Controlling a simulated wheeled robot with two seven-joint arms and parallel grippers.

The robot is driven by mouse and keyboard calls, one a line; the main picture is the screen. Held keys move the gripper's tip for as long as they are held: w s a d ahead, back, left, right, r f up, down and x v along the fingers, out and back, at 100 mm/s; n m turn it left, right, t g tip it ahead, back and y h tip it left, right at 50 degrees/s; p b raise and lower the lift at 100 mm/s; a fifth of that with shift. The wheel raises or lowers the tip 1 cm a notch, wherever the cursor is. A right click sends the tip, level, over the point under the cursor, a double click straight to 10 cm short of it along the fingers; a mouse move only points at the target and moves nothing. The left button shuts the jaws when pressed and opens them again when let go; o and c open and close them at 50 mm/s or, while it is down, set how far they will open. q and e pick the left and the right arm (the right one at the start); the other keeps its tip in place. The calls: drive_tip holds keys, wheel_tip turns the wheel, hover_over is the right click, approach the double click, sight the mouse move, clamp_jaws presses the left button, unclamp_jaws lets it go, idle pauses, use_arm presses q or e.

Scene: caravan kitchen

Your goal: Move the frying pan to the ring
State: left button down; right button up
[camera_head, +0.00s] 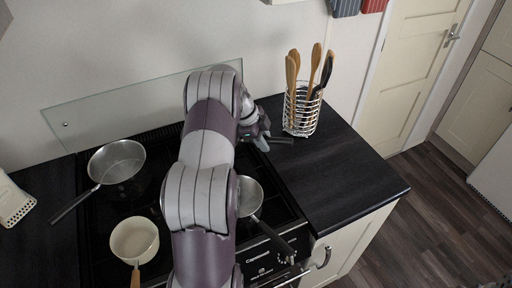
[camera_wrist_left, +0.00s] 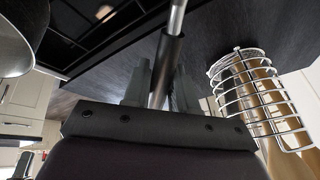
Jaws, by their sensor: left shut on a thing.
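My left gripper (camera_head: 262,138) is at the back right of the hob and is shut on a dark handle (camera_head: 282,141). The handle's end sticks out to the right, over the worktop. In the left wrist view the fingers (camera_wrist_left: 160,88) close around this dark grip (camera_wrist_left: 167,62), and a thin metal shank runs on from it. The pan body on this handle is hidden, in the head view behind my left arm, so I cannot tell exactly where it rests. The black hob (camera_head: 104,206) is partly covered by my arm, and its rings are hard to make out. My right gripper is not in view.
A grey pan (camera_head: 117,160) stands at the hob's left, a cream saucepan (camera_head: 134,240) at the front left, and another grey pan (camera_head: 250,196) at the front right. A wire utensil holder (camera_head: 301,114) stands close right of my gripper. The right worktop (camera_head: 340,180) is clear.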

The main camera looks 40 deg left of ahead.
use_arm(q)
drive_tip(key=shift+s+a+f, duration=0.25)
drive_tip(key=shift+s+a, duration=0.1)
drive_tip(key=shift+a, duration=0.35)
drive_tip(key=shift+s+f, duration=0.1)
drive_tip(key=shift+f, duration=0.15)
wheel_tip(320, 180, down, 4)
drive_tip(key=shift+r+p, duration=0.1)
drive_tip(key=shift+p, duration=0.75)
drive_tip(key=shift+d+f+b, duration=0.2)
drive_tip(key=shift+f+b, duration=0.1)
drive_tip(key=shift+b, duration=0.2)
drive_tip(key=c, duration=0.9)
unclamp_jaws()
